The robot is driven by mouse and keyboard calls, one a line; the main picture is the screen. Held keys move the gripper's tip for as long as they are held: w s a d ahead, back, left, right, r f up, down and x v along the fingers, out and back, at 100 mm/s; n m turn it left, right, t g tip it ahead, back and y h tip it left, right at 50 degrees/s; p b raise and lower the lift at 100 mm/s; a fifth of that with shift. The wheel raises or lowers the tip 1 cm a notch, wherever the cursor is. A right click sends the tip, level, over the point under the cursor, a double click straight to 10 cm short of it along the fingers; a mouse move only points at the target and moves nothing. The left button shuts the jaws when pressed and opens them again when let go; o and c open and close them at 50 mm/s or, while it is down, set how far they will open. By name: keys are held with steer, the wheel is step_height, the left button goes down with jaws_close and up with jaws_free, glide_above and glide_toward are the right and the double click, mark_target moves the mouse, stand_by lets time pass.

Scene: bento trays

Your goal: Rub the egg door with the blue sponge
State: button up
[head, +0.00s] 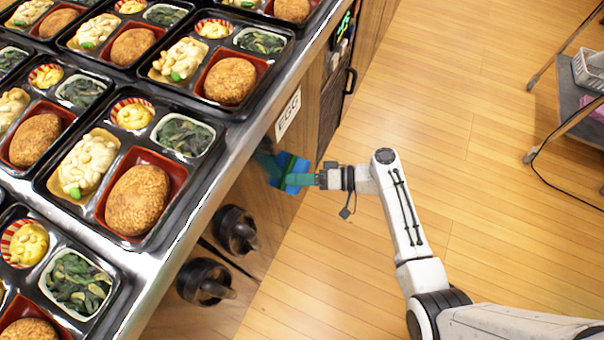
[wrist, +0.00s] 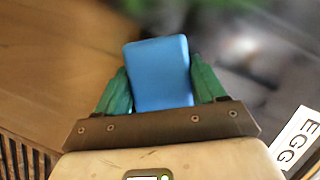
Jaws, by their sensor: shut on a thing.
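The egg door (head: 262,196) is a wooden cabinet front below the counter edge, with a white EGG label (head: 288,114) above it. The label also shows at the right edge of the wrist view (wrist: 297,140). My gripper (head: 291,180) is beside the door front, its green fingers shut on the blue sponge (head: 285,165). In the wrist view the sponge (wrist: 158,72) sits upright between both fingers. A blurry teal patch (head: 264,160) shows on the door just left of the sponge; I cannot tell whether it is a reflection. Contact between sponge and door is unclear.
Several black bento trays (head: 150,243) fill the metal counter (head: 185,262) above the door. Two dark round fittings (head: 236,230) stick out from the front nearby. A dark slatted door with a handle (head: 350,80) is farther along. A cart (head: 575,115) stands right; the wooden floor between is clear.

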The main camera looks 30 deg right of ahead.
mark_target(308, 165)
steer(key=shift+r+p, duration=0.9)
steer(key=shift+r, duration=0.5)
steer(key=shift+w+d+f+b, duration=0.15)
steer(key=shift+w+d+b, duration=0.85)
steer(key=shift+d, duration=0.2)
steer(key=shift+w+d+r, duration=0.2)
steer(key=shift+w+d, duration=0.2)
steer(key=shift+d, duration=0.1)
steer(key=shift+s+d+f+p, duration=0.1)
steer(key=shift+s+d, duration=0.45)
steer(key=shift+s, duration=0.3)
steer(key=shift+s+d+p, duration=0.15)
steer(key=shift+s+d, duration=0.45)
steer(key=shift+s, duration=0.25)
steer(key=shift+s+d+f+p, duration=0.1)
steer(key=shift+s+d, duration=0.45)
steer(key=shift+s, duration=0.3)
steer(key=shift+s+d, duration=0.9)
steer(key=shift+s, duration=0.3)
steer(key=shift+r+p, duration=0.1)
steer(key=shift+p, duration=0.25)
